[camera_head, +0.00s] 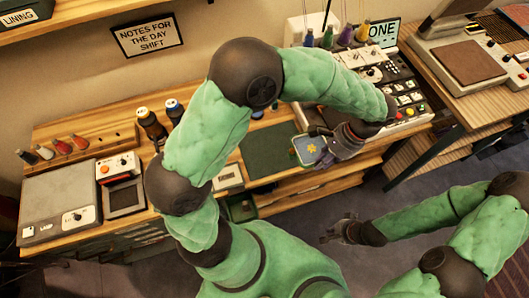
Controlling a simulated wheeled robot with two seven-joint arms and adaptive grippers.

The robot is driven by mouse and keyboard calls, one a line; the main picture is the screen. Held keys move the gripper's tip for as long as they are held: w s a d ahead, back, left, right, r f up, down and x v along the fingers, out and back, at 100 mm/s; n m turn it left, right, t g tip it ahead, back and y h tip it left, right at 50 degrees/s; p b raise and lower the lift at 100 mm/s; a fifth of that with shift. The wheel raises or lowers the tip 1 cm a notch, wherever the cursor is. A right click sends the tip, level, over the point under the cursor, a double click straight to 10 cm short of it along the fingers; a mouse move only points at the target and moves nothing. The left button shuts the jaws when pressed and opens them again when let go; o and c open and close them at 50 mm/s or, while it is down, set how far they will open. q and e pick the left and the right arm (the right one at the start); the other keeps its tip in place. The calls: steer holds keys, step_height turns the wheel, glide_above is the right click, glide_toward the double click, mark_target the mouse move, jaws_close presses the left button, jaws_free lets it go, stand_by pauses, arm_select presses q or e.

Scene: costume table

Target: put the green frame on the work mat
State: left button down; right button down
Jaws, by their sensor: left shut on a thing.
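The work mat (264,153) is a dark green rectangle on the wooden table. The frame shows at the mat's right edge, and I cannot tell how high it is above the table. My right gripper (337,231) hangs over the floor in front of the table, away from the frame. It looks open and empty.
A control panel with knobs and buttons (405,98) stands right of the mat. Bottles (152,125), a small device (122,190) and a grey box (60,205) stand to the left. A small labelled box (228,177) lies near the mat's left edge. The mat's visible surface is clear.

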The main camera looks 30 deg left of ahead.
mark_target(296, 150)
arm_select(q)
steer(key=a+f+b, duration=0.1)
steer(key=a, duration=0.2)
steer(key=w+a+f, duration=0.1)
steer(key=a+f, duration=0.1)
steer(key=a, duration=0.1)
steer(key=a+f+b, duration=0.1)
steer(key=a+f, duration=0.1)
steer(key=a, duration=0.1)
steer(key=shift+w+a+b, duration=0.15)
steer(key=shift+a+b, duration=0.05)
steer(key=shift+b, duration=0.15)
steer(key=a+f, duration=0.1)
steer(key=a+f+b, duration=0.1)
steer(key=a+f, duration=0.1)
steer(key=f, duration=0.1)
steer(key=shift+w+a, duration=0.25)
steer(key=shift+a+f+b, duration=0.15)
steer(key=shift+f+b, duration=0.1)
steer(key=shift+b, duration=0.1)
steer(key=shift+a+f+b, duration=0.2)
steer(key=shift+f+b, duration=0.65)
steer(key=shift+f, duration=0.9)
steer(key=shift+f, duration=0.15)
steer(key=c, duration=1.1)
jaws_free()
